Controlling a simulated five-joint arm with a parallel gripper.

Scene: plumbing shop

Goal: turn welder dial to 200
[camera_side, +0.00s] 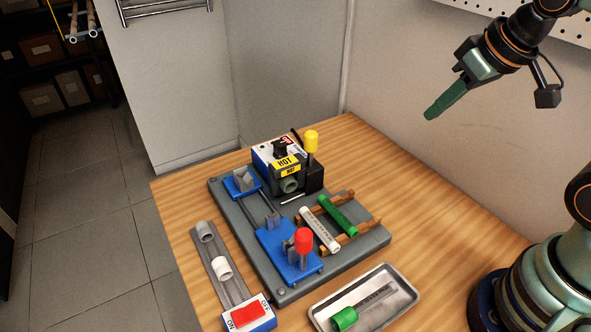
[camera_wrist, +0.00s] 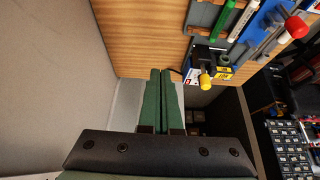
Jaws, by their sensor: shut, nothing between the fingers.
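The welder (camera_side: 262,153) is a white, blue and black box with yellow HOT labels at the back of the grey base plate (camera_side: 348,250). A black knob (camera_side: 280,147) on its top looks like the dial; its numbers and setting are too small to read. A yellow-capped lever (camera_side: 311,141) stands at its right. In the wrist view the welder (camera_wrist: 222,70) shows right of centre, with its yellow cap (camera_wrist: 207,81) nearest. My gripper (camera_side: 430,115) is shut and empty, high in the air to the right of the welder; its green fingers (camera_wrist: 160,72) lie together in the wrist view.
A blue clamp carriage with a red knob (camera_side: 303,240) stands on the plate. White (camera_side: 320,229) and green (camera_side: 339,215) pipes lie on wooden rests. A grey tray (camera_side: 403,300) holds a green-handled tool. A red rocker switch (camera_side: 247,314) is at front left. A wall stands behind.

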